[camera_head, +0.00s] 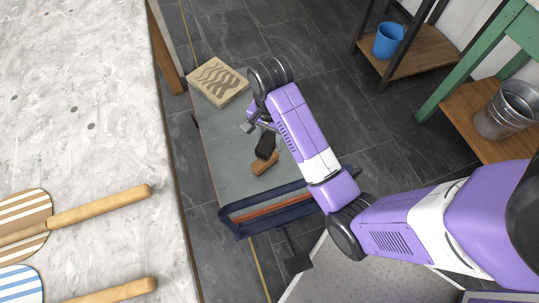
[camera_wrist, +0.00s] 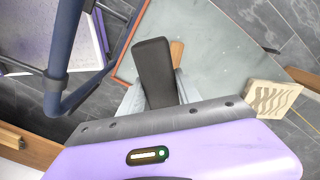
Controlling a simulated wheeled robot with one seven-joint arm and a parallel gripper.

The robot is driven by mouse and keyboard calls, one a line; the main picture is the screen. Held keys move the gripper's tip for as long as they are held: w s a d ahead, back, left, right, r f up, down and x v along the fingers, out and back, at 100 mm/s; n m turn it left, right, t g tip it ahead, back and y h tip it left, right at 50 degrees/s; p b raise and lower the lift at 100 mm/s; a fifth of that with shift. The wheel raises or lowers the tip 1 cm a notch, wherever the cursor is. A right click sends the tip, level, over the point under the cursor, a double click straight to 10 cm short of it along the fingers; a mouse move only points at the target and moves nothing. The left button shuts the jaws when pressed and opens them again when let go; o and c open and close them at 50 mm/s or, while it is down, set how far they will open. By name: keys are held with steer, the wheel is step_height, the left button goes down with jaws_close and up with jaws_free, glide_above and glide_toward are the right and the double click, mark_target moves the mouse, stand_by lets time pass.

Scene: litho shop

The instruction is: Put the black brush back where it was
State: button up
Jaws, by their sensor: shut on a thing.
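The black brush (camera_head: 266,146) is held in my gripper (camera_head: 256,126) over the grey cart top (camera_head: 226,150). In the wrist view, the black brush (camera_wrist: 155,68) sticks out between my two fingers, which are shut on it. Part of the brush is hidden by my gripper. A brown wooden piece (camera_head: 265,163) shows right by the brush's lower end; in the wrist view it is partly behind the brush (camera_wrist: 177,52). I cannot tell whether the two touch.
A carved light wood block (camera_head: 218,84) sits at the cart's far end. A dark blue handle frame (camera_head: 236,218) borders the near end. A stone-topped table (camera_head: 90,110) stands left. A blue cup (camera_head: 388,40) and metal bucket (camera_head: 507,110) are on shelves at right.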

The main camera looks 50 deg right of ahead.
step_height(320, 180, down, 19)
steer(key=b, duration=0.6)
steer(key=shift+a+f, duration=0.1)
steer(key=shift+f, duration=0.6)
steer(key=o, duration=1.2)
step_height(320, 180, up, 13)
steer(key=p, duration=0.4)
steer(key=shift+r, duration=0.15)
